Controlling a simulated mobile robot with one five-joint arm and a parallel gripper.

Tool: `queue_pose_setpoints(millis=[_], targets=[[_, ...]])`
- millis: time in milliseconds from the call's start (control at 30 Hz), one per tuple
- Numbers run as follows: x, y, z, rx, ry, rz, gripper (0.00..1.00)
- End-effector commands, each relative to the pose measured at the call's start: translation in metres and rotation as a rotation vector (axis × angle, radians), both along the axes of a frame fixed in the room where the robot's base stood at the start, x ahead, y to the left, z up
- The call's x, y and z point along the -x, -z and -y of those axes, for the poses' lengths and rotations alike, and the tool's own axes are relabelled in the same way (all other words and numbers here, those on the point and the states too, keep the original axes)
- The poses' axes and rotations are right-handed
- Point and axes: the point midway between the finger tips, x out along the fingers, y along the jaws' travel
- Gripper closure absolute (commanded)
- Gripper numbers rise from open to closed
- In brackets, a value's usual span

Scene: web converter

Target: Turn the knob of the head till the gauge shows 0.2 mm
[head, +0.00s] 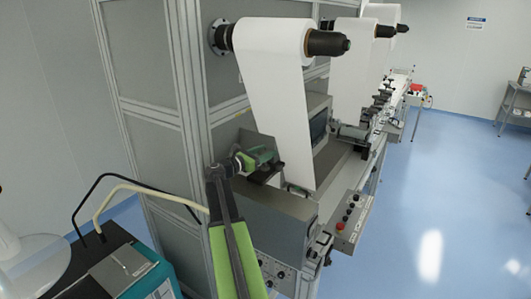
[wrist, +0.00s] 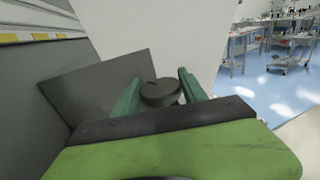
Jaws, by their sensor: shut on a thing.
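A dark round knob (wrist: 160,94) with a small mark on its top sits between the two green fingers of my gripper (wrist: 160,80) in the wrist view. My gripper is shut on the knob, with a finger on either side. In the head view my gripper (head: 265,157) reaches in beside the hanging white web, above a grey housing (head: 270,215). The knob cannot be made out clearly there. No gauge face or reading can be made out in either view.
A white paper web (head: 280,115) hangs from a roll (head: 270,40) just beyond my gripper. A framed grey panel wall (head: 150,90) stands left. A control box (head: 348,220) with a red button is right of the housing. The blue floor (head: 430,190) at right is open.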

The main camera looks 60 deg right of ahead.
Motion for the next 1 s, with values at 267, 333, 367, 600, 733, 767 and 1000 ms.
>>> queue_pose_setpoints(millis=[267, 333, 367, 600, 733, 767, 1000], targets=[[0.000, 0.000, 0.001, 0.001, 0.000, 0.000, 0.41], [0.000, 0.000, 0.001, 0.001, -0.001, 0.000, 0.41], [0.000, 0.000, 0.001, 0.001, -0.001, 0.000, 0.41], [-0.002, 0.000, -0.008, 0.001, -0.002, 0.000, 0.41], [-0.008, 0.000, -0.035, 0.001, -0.004, 0.000, 0.41], [-0.011, 0.000, -0.043, 0.001, -0.005, 0.000, 0.41], [-0.029, 0.000, -0.109, 0.001, -0.005, 0.000, 0.41]])
